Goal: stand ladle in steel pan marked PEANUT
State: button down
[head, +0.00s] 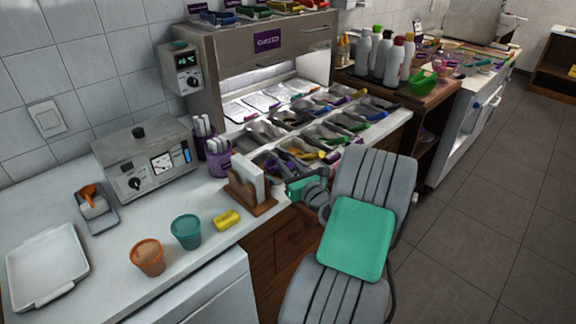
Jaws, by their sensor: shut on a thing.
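My gripper (292,188), with a green body, is low over the front edge of the counter, at the near end of the steel pans (262,129). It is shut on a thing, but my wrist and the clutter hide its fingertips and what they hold. Utensils with purple, yellow and green handles lie in or across the pans; I cannot tell which is the task's ladle. No PEANUT marking is readable, so I cannot tell which pan bears it.
A wooden holder with white cards (248,190) stands just left of my gripper. Purple cups (218,163), a yellow sponge (227,220), a teal cup (187,232) and an orange cup (148,257) stand further left. Bottles (382,56) stand beyond the pans. Floor at right is clear.

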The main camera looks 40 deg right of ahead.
jog(key=shift+f+b, duration=0.35)
jog(key=shift+f, duration=0.45)
dwell(0.4)
jog(key=shift+f, duration=0.1)
dwell(0.4)
jog(key=shift+f, duration=0.3)
jog(key=shift+p, duration=0.3)
dwell(0.4)
jog(key=c, duration=1.1)
grip_release()
jog(key=shift+c, duration=0.2)
jog(key=shift+o, duration=0.2)
